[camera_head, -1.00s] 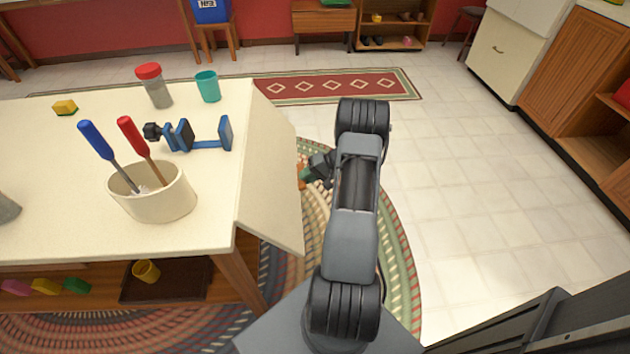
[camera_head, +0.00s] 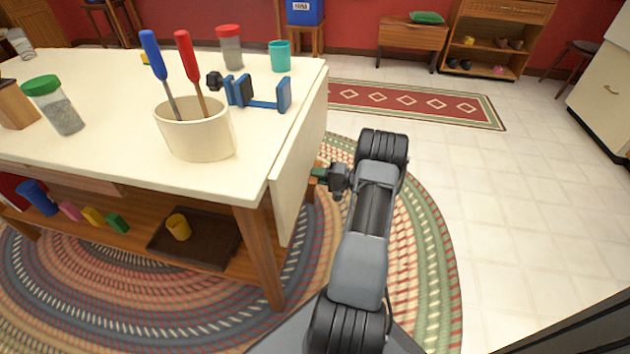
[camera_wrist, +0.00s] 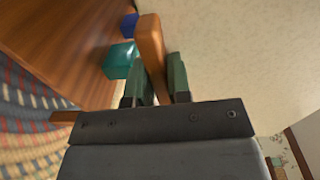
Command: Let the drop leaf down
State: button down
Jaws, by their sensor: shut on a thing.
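The drop leaf (camera_head: 300,160) is the cream panel on the right edge of the table (camera_head: 110,140). It hangs steeply down, close to vertical. My gripper (camera_head: 322,176) is low on the outer side of the leaf, partly hidden by my arm. In the wrist view the green fingers of my gripper (camera_wrist: 160,80) are closed around an orange-brown wooden bar (camera_wrist: 151,42). A broad cream surface (camera_wrist: 230,50), seemingly the leaf, fills the right of that view. Where the bar joins the table or leaf is unclear.
On the tabletop stand a crock (camera_head: 195,135) with two screwdrivers, a blue clamp (camera_head: 255,95), a red-lidded jar (camera_head: 230,48) and a teal cup (camera_head: 279,55). A shelf below holds a dark tray (camera_head: 195,240). Tiled floor (camera_head: 520,200) to the right is clear.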

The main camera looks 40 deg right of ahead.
jog(key=shift+w+a+f, duration=0.15)
jog(key=shift+w+a, duration=0.3)
jog(key=shift+a, duration=0.05)
jog(key=c, duration=1.1)
grip_release()
jog(key=shift+d, duration=0.15)
jog(key=shift+s+d+r, duration=0.2)
jog(key=shift+s+d, duration=0.05)
jog(key=shift+s, duration=0.1)
jog(key=p+v, duration=0.1)
jog(key=v, duration=0.3)
jog(key=p+v, duration=0.1)
jog(key=v, duration=0.4)
jog(key=f+p+v, duration=0.1)
jog(key=v, duration=0.4)
jog(key=shift+r, duration=0.1)
